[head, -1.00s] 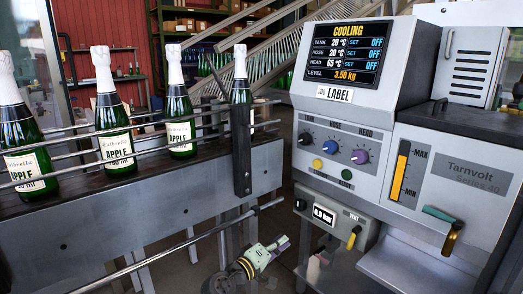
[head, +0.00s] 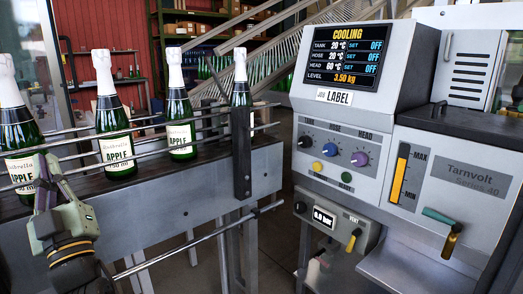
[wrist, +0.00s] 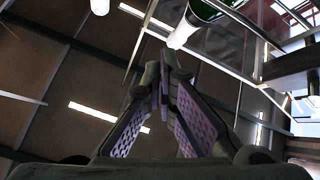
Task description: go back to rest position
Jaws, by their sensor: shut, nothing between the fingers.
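My gripper (head: 47,180) is at the lower left of the head view, pointing up in front of the conveyor. Its fingers (wrist: 166,95) come together in the wrist view with nothing between them. In the head view the gripper overlaps the label of the leftmost bottle (head: 16,125); I cannot tell the exact gap between them. The wrist view looks up at the ceiling, with part of a bottle (wrist: 207,12) at the top.
Several foil-topped bottles, such as this one (head: 180,110), stand on the conveyor (head: 200,200) behind guide rails. A grey machine (head: 400,160) with a "COOLING" screen (head: 347,55) stands at right. Dark floor shows between them.

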